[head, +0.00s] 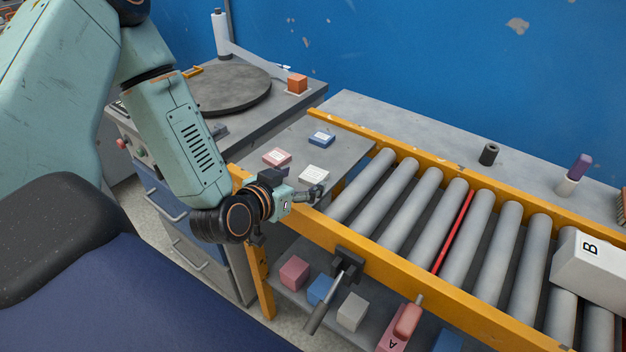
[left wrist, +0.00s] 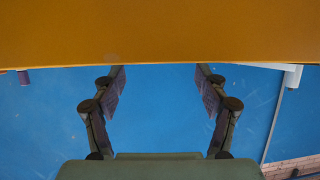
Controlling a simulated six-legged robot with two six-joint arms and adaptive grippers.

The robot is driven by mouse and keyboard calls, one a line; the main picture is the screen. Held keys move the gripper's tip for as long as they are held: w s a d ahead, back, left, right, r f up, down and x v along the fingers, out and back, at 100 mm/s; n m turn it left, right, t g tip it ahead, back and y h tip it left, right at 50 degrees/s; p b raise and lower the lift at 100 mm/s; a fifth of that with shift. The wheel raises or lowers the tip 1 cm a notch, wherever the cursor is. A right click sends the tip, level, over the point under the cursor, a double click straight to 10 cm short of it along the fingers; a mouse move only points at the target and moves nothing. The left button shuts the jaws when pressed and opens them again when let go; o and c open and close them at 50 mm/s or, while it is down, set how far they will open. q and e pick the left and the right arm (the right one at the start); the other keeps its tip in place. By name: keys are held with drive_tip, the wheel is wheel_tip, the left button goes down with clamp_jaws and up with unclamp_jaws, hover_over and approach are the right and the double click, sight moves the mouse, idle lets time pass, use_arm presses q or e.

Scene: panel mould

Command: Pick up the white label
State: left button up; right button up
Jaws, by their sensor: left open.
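The white label (head: 313,174) lies flat on the grey plate at the left end of the roller conveyor, in the head view. A pink label (head: 277,157) lies to its left and a blue label (head: 320,139) behind it. My left gripper (head: 312,193) is just in front of the white label, by the yellow rail, apart from the label as far as I can tell. In the left wrist view its two fingers (left wrist: 160,88) are spread with nothing between them. The white label does not show there. My right gripper is not in view.
The yellow conveyor rail (head: 395,278) runs close to my left gripper; a yellow surface (left wrist: 160,32) fills the top of the wrist view. A box marked B (head: 590,270) sits on the rollers.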

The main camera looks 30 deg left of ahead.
sight(313, 175)
use_arm(q)
drive_tip(key=x, duration=0.1)
drive_tip(key=b+x, duration=0.1)
drive_tip(key=x, duration=0.1)
drive_tip(key=shift+w+d, duration=0.15)
drive_tip(key=shift+d, duration=0.2)
drive_tip(key=shift+a+f, duration=0.1)
drive_tip(key=shift+a, duration=0.15)
drive_tip(key=shift+c, duration=0.6)
drive_tip(key=shift+d, duration=0.2)
drive_tip(key=c, duration=0.4)
drive_tip(key=shift+a, duration=0.2)
drive_tip(key=c, duration=0.5)
drive_tip(key=shift+d, duration=0.1)
drive_tip(key=shift+c, duration=0.6)
